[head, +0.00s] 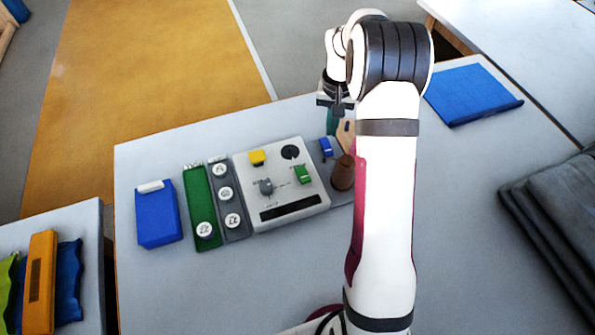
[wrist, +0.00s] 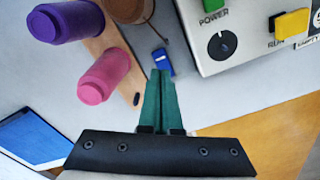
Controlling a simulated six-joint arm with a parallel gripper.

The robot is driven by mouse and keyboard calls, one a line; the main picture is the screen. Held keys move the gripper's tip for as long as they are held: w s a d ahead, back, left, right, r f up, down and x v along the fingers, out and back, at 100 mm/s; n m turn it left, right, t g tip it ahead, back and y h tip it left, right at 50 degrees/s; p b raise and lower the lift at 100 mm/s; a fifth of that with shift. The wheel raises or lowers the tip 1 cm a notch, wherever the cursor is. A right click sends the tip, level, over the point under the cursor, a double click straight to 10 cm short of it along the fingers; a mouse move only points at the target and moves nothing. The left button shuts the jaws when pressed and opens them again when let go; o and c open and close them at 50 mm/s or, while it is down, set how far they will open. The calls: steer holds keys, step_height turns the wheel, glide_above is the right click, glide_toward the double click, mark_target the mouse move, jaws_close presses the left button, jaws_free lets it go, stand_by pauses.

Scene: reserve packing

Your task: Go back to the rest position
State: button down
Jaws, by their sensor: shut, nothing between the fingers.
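My gripper (head: 338,110) is raised above the back part of the table in the head view, partly beside my own white arm. In the wrist view its two green fingers (wrist: 160,100) are together with nothing between them. Below and beyond the fingertips lies a small blue piece (wrist: 162,62) on the table, which also shows in the head view (head: 326,147). It looks apart from the fingers. The control box (head: 319,205) with yellow and green switches and a black knob stands left of my arm.
A wooden strip (wrist: 125,68) carries a purple cylinder (wrist: 65,22) and a pink cylinder (wrist: 104,76). A brown cylinder (head: 342,173) stands by the control box. A green tray (head: 195,185), a grey tray (head: 234,231) with white round pieces, and a blue box (head: 157,215) stand left. Dark folded cloth (head: 560,215) lies right.

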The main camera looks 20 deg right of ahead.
steer(key=shift+r, duration=0.2)
steer(key=s+a+r, duration=1.1)
steer(key=s, duration=0.1)
steer(key=s+a+y, duration=0.1)
steer(key=s+a, duration=0.3)
steer(key=s, duration=0.5)
steer(key=s+a, duration=0.4)
steer(key=s, duration=0.6)
steer(key=shift+a+r+y, duration=0.3)
steer(key=shift+y, duration=0.1)
